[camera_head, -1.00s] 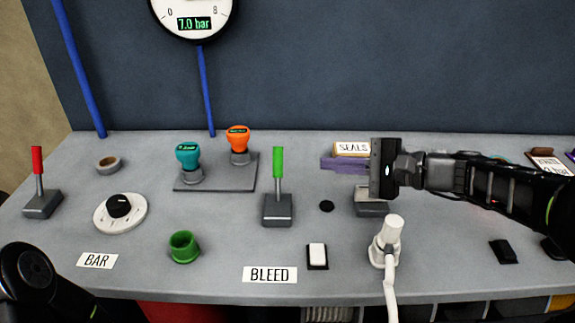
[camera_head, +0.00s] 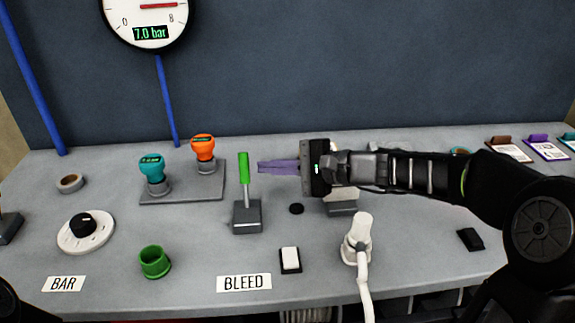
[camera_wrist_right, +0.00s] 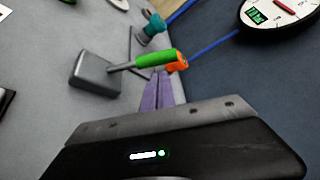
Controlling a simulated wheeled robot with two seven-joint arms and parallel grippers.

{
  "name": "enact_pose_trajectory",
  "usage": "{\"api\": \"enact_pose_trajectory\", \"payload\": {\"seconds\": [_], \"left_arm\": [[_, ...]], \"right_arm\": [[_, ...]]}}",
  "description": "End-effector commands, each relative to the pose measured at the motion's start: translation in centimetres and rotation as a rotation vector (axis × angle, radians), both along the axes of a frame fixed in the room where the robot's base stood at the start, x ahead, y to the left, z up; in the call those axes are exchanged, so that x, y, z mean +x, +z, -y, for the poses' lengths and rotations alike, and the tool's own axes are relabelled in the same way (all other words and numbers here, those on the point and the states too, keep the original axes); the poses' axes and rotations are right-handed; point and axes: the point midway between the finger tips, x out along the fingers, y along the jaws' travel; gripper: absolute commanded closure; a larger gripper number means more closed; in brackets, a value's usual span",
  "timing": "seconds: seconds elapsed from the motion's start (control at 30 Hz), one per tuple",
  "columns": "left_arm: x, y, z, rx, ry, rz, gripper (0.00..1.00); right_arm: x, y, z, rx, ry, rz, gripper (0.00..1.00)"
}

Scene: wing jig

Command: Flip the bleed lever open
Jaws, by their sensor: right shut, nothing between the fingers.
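The bleed lever (camera_head: 244,170) has a green handle on a grey block and stands roughly upright behind the BLEED label (camera_head: 244,282). My right gripper (camera_head: 260,167) comes in from the right with its purple fingers shut and empty. In the head view its tips are just right of the green handle, with a narrow gap. In the right wrist view the green handle (camera_wrist_right: 155,59) crosses just beyond the fingertips (camera_wrist_right: 157,76); I cannot tell whether they touch. My left gripper is out of view.
Teal (camera_head: 152,168) and orange (camera_head: 203,147) knobs stand on a plate left of the lever. A white switch (camera_head: 290,259) and a white valve (camera_head: 358,240) are at the front right. A gauge (camera_head: 146,15) reading 7.0 bar hangs behind. A green cup (camera_head: 154,262) is front left.

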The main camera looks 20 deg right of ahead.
Motion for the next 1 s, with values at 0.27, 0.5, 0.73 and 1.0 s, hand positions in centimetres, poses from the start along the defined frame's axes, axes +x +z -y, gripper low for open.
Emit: {"api": "enact_pose_trajectory", "payload": {"seconds": [0.27,0.5,0.73,1.0], "left_arm": [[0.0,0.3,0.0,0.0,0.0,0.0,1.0],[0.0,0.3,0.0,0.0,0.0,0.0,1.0],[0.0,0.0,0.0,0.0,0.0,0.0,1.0],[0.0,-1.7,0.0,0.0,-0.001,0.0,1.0]], "right_arm": [[2.0,-0.8,-2.2,-0.001,0.0,-0.001,1.0],[2.1,-0.9,-2.4,0.0,-0.001,0.0,1.0],[2.1,-0.9,-2.4,-0.001,-0.001,0.005,1.0],[2.3,-0.8,-2.3,-0.012,-0.001,0.047,1.0]]}}
